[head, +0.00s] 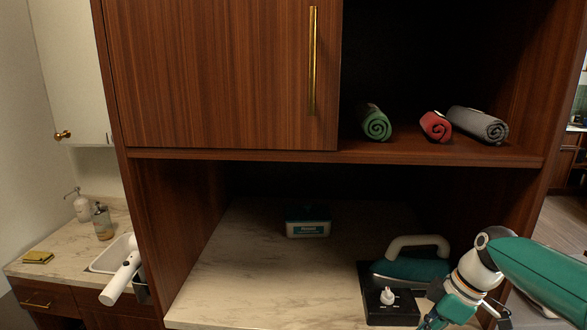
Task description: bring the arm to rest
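My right arm comes in from the right, green and white. Its gripper (442,312) is at the bottom edge of the head view, in front of the right part of the counter. Its fingers are small and partly cut off by the frame edge, so I cannot tell whether they are open or shut. It overlaps the black base of a teal appliance in the picture; I cannot tell whether they touch. My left gripper is not seen.
The teal appliance (410,268) with a white handle sits on a black base (378,310). A small labelled tub (307,222) stands farther back on the marble counter (235,270). Rolled green (376,124), red (436,127) and grey (480,125) towels lie on the shelf above. The counter's left part is clear.

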